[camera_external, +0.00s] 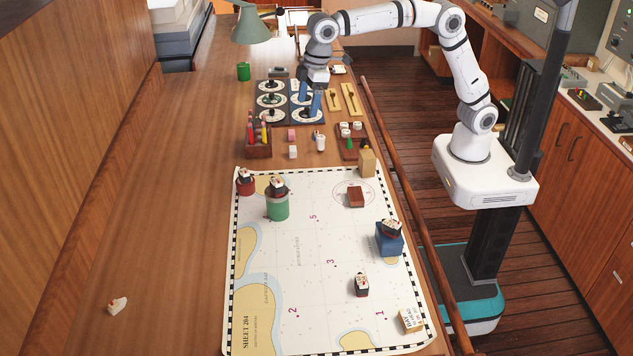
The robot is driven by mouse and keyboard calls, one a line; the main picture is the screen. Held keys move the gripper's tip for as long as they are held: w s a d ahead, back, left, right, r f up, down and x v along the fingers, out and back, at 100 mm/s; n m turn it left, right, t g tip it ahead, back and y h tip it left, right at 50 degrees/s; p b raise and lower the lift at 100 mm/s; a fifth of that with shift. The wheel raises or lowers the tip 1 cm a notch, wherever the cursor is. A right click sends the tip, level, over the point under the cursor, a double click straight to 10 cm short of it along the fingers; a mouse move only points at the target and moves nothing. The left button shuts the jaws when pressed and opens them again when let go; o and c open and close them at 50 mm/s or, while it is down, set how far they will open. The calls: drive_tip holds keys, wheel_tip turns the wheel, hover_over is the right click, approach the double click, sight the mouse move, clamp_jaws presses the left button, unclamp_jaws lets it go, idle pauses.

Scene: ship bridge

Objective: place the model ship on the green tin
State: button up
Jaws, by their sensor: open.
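The green tin (278,208) stands upright on the chart, left of its middle. A small dark and white model ship (277,186) sits on top of it. I cannot tell which ship the task means. My gripper (310,108) is open, pointing down with blue fingers over the dark instrument panel at the back, far from the green tin. Nothing shows between its fingers.
A green lamp (250,25) and a green cylinder (243,71) are farther back. The table's left side is mostly clear.

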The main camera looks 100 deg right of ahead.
drive_tip(key=s+d+r+m, duration=0.1)
drive_tip(key=s+d+r, duration=0.1)
drive_tip(key=s+d, duration=0.7)
drive_tip(key=s+d+f, duration=0.2)
drive_tip(key=s+f, duration=0.1)
drive_tip(key=s, duration=0.6)
drive_tip(key=s+d+f+m+t, duration=0.1)
drive_tip(key=s+f, duration=0.3)
drive_tip(key=s, duration=0.5)
drive_tip(key=s+d+f+m, duration=0.1)
drive_tip(key=s+d+f, duration=0.1)
drive_tip(key=s, duration=0.6)
drive_tip(key=shift+s+d+f+h, duration=0.3)
drive_tip(key=shift+s+d+f, duration=0.1)
drive_tip(key=shift+f, duration=0.3)
